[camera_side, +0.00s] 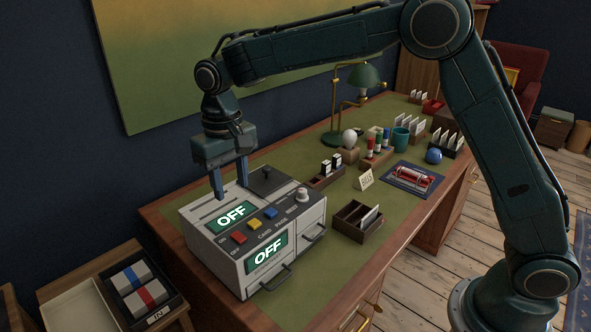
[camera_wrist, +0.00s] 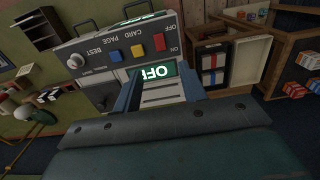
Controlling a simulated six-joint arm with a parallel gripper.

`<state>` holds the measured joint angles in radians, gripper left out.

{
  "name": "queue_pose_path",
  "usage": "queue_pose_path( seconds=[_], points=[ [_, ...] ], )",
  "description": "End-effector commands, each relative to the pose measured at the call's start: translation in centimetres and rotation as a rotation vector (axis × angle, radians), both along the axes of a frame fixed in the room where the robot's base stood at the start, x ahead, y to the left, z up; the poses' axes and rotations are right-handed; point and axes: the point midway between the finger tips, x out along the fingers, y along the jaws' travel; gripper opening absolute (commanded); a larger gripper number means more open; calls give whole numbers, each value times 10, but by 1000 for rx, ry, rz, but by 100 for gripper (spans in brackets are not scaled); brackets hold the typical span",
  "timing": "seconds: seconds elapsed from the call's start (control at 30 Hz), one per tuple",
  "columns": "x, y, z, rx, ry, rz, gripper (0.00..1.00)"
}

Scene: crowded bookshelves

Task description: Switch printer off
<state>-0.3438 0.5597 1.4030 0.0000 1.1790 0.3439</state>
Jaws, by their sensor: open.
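The printer (camera_side: 225,259) is a grey box on the left end of the desk. Its top screen (camera_side: 231,216) and front screen (camera_side: 268,253) both read OFF in white on green. A red switch (camera_side: 239,237) sits by ON and OFF labels, beside a yellow and a blue button; its tilt is too small to tell. The printer fills the upper middle of the wrist view (camera_wrist: 89,92), upside down, with the red switch (camera_wrist: 159,42) in sight. My gripper (camera_side: 229,190) is open and empty, above the printer's back, behind the top screen. Its fingers show in the wrist view (camera_wrist: 158,88).
A wooden card box (camera_side: 357,221) and a green lamp (camera_side: 363,76) stand to the right. A side table with an IN tray (camera_side: 158,318) is at lower left.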

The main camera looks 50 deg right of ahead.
Motion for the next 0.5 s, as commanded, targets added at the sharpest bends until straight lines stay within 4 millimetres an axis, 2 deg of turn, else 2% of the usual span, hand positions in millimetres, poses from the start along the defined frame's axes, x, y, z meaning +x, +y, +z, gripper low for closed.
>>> queue_pose_path(
  seconds=[0.5],
  points=[
    [-1, 0, -74, -1, 3, 0, 42]
  ],
)
